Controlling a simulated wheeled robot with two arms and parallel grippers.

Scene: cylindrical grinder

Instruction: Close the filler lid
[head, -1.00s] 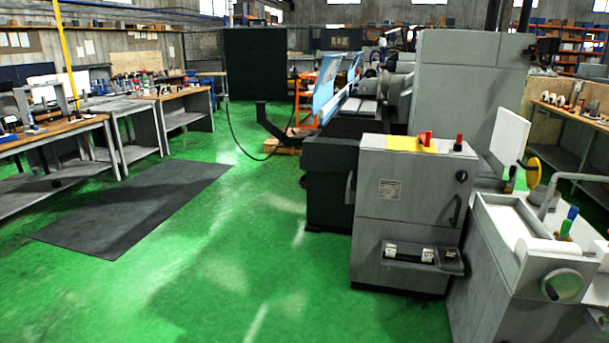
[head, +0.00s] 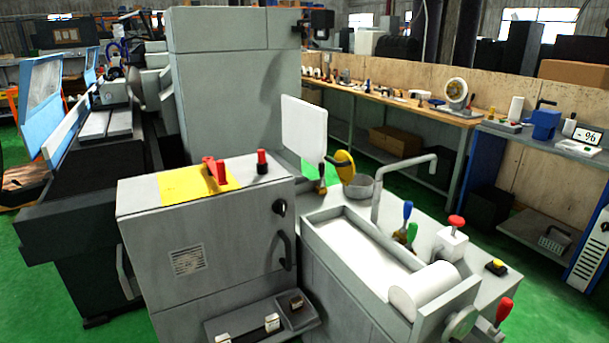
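A round yellow lid (head: 345,166), which looks like the filler lid, stands tilted up at the left rim of a short grey round neck (head: 359,188). The neck is on the white-topped coolant unit (head: 460,262) to the right of the grey cabinet. The lid looks open, with the neck's mouth uncovered. Neither of my grippers is in view.
A bent grey pipe (head: 402,168) rises right of the neck. A white panel (head: 304,128) stands behind. Blue and green handles (head: 408,212), a red-topped valve (head: 453,232) and a white roller (head: 424,290) are nearby. The grey cabinet (head: 215,240) stands left. Green floor shows at right.

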